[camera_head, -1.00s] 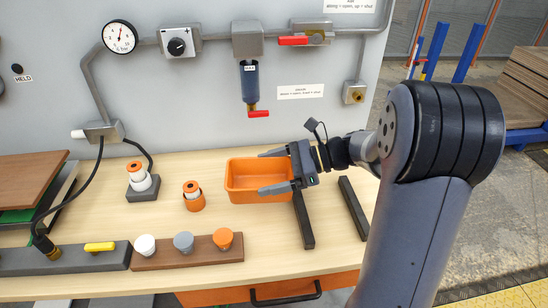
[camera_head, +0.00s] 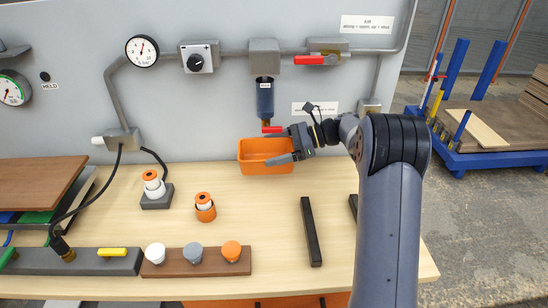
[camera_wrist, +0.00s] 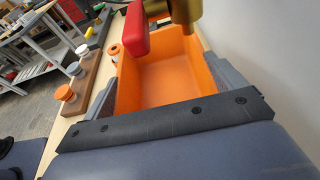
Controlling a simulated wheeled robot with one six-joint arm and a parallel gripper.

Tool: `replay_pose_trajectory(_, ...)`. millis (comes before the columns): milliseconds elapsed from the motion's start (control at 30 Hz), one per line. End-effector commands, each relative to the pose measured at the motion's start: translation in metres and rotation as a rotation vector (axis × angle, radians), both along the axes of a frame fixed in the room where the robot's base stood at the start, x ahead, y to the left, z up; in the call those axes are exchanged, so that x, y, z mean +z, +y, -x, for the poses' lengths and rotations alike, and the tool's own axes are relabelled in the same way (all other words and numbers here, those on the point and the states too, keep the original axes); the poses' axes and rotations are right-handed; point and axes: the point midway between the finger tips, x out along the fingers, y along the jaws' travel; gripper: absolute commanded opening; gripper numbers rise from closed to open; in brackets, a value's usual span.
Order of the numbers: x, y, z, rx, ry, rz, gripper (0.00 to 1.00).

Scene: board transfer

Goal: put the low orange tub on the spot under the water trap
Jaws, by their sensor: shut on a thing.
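The low orange tub (camera_head: 252,152) is at the back of the bench, close to the wall panel, below the blue water trap (camera_head: 265,98). In the wrist view the tub (camera_wrist: 165,75) is empty, with the red lever (camera_wrist: 137,30) and brass outlet (camera_wrist: 184,10) above its far part. My gripper (camera_head: 281,146) is shut on the tub, its fingers on opposite sides of it. The wrist view shows a finger (camera_wrist: 104,98) along the left wall. The marked spot is not visible. I cannot tell whether the tub rests on the bench.
Two dark bars (camera_head: 311,231) lie on the bench in front, one partly behind my arm. An orange-topped fitting (camera_head: 153,185) and an orange cup (camera_head: 204,208) stand left. A brown knob strip (camera_head: 197,262) lies in front. The wall panel is close behind the tub.

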Motion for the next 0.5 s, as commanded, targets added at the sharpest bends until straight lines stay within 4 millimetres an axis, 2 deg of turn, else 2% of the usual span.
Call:
replay_pose_trajectory(100, 0.001, 0.0, -0.02, 0.001, -0.002, 0.0, 0.63)
replay_pose_trajectory(233, 0.0, 0.0, -0.035, 0.001, -0.001, -0.001, 0.63)
replay_pose_trajectory(333, -0.014, 0.0, -0.034, 0.0, 0.004, -0.001, 0.63)
replay_pose_trajectory(500, -0.025, 0.0, -0.034, -0.001, 0.002, -0.001, 0.63)
